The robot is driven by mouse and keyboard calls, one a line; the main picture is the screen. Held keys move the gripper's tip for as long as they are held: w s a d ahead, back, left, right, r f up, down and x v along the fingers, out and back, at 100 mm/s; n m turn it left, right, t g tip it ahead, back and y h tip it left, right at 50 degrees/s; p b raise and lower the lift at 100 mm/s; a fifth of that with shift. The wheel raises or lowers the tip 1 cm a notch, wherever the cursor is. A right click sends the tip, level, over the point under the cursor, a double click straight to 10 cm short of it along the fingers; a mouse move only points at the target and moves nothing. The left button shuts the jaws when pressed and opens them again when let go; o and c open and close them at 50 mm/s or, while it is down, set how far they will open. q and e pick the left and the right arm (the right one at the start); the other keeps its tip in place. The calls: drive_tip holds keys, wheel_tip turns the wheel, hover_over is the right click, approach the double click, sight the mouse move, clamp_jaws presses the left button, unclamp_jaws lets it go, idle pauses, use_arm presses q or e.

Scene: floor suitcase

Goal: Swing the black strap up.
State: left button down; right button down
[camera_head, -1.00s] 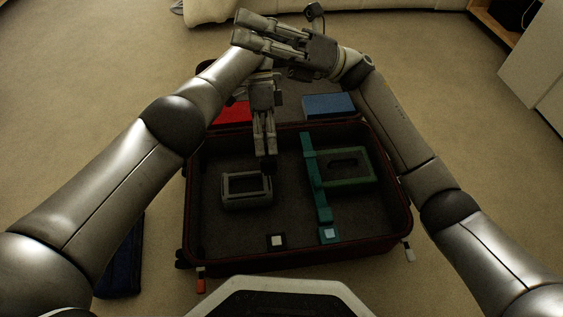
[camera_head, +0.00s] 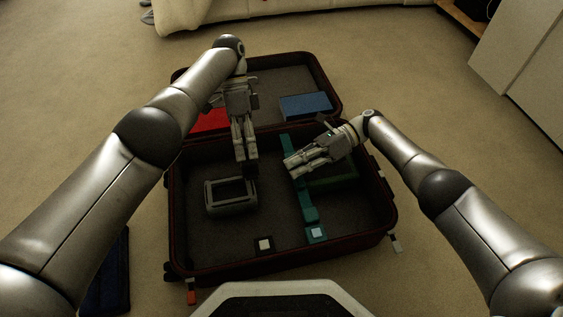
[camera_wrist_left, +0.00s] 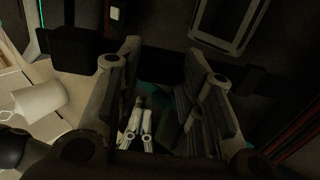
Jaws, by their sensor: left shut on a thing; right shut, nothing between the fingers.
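My left gripper (camera_head: 247,165) points down over the suitcase's near half, just behind the grey frame-shaped object. Its fingers are shut on a dark band, which I take to be the black strap. In the left wrist view the black strap (camera_wrist_left: 80,50) shows as a dark band with a wide square end, passing between the fingers (camera_wrist_left: 160,85); much of it is lost in shadow. In the head view the strap is barely distinguishable from the dark lining. My right gripper (camera_head: 290,166) is shut and empty, above the teal strap (camera_head: 306,205) and green object.
The open suitcase (camera_head: 285,265) lies on carpet. A grey frame-shaped object (camera_head: 231,208) and a green one (camera_head: 335,181) lie inside. White-centred squares (camera_head: 264,244) sit near its front edge. Red (camera_head: 210,121) and blue (camera_head: 305,105) blocks lie in the far half.

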drive_tip(key=x, duration=0.9)
drive_tip(key=shift+w+a+r, duration=0.1)
drive_tip(key=shift+w+r, duration=0.5)
drive_tip(key=shift+r, duration=0.25)
drive_tip(key=shift+w+a+r, duration=0.1)
drive_tip(key=shift+w+r, duration=0.5)
drive_tip(key=shift+r, duration=0.3)
